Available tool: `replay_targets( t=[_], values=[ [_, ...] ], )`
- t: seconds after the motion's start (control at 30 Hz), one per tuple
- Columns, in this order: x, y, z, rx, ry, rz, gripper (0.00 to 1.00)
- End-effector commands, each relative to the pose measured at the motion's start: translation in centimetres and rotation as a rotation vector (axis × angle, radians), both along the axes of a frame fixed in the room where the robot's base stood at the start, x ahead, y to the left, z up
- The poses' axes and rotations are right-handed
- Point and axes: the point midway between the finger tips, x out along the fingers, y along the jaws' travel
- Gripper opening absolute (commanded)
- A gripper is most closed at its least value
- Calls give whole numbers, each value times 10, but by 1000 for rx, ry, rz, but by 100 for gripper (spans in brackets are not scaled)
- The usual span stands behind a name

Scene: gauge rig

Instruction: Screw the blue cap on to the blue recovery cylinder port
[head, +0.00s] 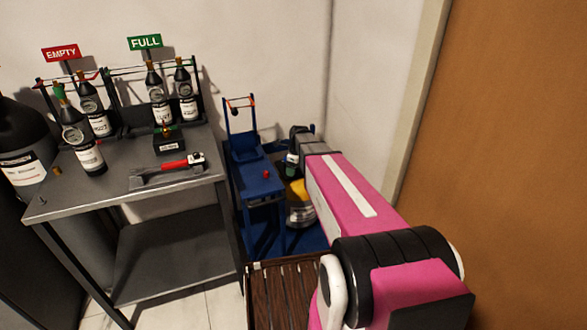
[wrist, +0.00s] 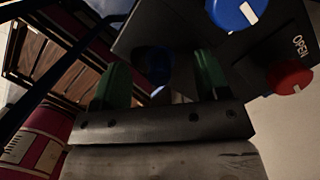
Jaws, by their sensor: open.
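My gripper (wrist: 160,66) is open, with its two green fingers apart in the wrist view. A dark blue round thing (wrist: 153,66) shows between or just beyond the fingertips, in deep shade; I cannot tell whether it is the cap or a port, or whether it touches a finger. In the head view my gripper (head: 291,169) points down beside the blue rig (head: 258,182), above a grey cylinder with a yellow top (head: 300,212), which may be the recovery cylinder. Its port is not clearly visible. In the wrist view a blue knob (wrist: 235,12) with a white mark is at the top.
A red knob (wrist: 290,77) sits beside an OPEN label in the wrist view. A grey metal table (head: 120,190) with bottles and a red-handled tool (head: 172,167) stands left. A slatted wooden surface (head: 285,290) lies in front of the rig.

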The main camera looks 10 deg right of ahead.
Motion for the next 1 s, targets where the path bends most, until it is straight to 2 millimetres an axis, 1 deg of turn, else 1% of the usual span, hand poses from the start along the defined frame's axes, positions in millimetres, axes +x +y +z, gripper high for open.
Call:
replay_targets(
  t=[0.17, 0.27, 0.5, 0.7, 0.83, 1.0],
  values=[
    [-1, -1, 6, 0, 0, 0, 68],
    [-2, -2, 16, 0, 0, 0, 68],
    [-5, -8, 58, 0, -2, 0, 68],
    [-7, -12, 87, 0, -1, 0, 68],
    [-8, -13, 100, 0, -2, 0, 68],
    [-8, -14, 106, 0, 0, 0, 68]
  ],
)
